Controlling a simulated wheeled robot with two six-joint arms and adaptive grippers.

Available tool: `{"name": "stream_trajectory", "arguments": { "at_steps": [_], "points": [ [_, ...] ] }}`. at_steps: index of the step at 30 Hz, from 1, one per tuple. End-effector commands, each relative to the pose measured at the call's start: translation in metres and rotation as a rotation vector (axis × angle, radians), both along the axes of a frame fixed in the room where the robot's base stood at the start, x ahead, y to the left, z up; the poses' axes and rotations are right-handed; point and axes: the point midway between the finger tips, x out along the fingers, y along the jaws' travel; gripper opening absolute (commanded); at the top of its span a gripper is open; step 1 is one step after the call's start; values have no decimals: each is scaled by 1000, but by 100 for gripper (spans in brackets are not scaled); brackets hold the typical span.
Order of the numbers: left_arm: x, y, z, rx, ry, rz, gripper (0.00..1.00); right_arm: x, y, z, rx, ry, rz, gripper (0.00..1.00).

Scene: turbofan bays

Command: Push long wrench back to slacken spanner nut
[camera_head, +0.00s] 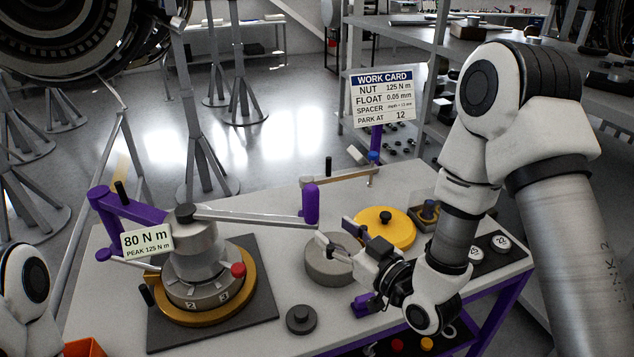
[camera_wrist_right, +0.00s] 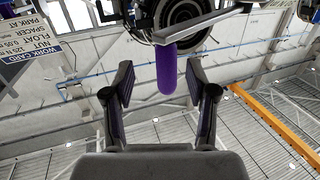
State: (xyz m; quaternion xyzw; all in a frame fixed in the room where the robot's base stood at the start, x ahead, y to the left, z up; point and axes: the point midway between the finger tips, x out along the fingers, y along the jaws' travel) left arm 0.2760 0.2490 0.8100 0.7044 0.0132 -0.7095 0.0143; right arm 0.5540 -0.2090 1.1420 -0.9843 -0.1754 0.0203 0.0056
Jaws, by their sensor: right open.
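The long wrench (camera_head: 255,216) is a grey bar running from the top of the spanner nut's fixture (camera_head: 195,250) rightward to an upright purple handle (camera_head: 311,204). A tag (camera_head: 147,242) beside the fixture reads 80 N m, peak 125 N m. My right gripper (camera_head: 338,233) is open, just right of and nearer than the handle, apparently not touching it. In the right wrist view the purple handle (camera_wrist_right: 166,70) appears between the spread fingers, seemingly ahead of the tips. The nut itself is hard to make out. My left gripper is out of view; only part of that arm shows.
A grey cylinder (camera_head: 330,272) stands below my right gripper. A yellow disc (camera_head: 385,229) lies behind it, and a small dark knob (camera_head: 301,319) sits in front. A work card (camera_head: 383,95) stands at the back, listing nut 125 N m. Shelving (camera_head: 440,50) rises behind right.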

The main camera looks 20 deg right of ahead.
Motion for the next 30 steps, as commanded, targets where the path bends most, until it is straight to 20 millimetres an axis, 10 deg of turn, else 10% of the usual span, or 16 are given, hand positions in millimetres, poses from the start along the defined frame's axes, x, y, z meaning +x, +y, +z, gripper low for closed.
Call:
{"name": "stream_trajectory", "arguments": {
  "at_steps": [15, 25, 30],
  "points": [
    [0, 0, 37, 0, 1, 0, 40, 68, 22, 24, -1, -35, -3, 57],
    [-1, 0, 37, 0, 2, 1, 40, 77, 25, 20, 2, -32, -4, 57],
    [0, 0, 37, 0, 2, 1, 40, 77, 25, 20, 1, -33, -4, 0]
  ]
}}
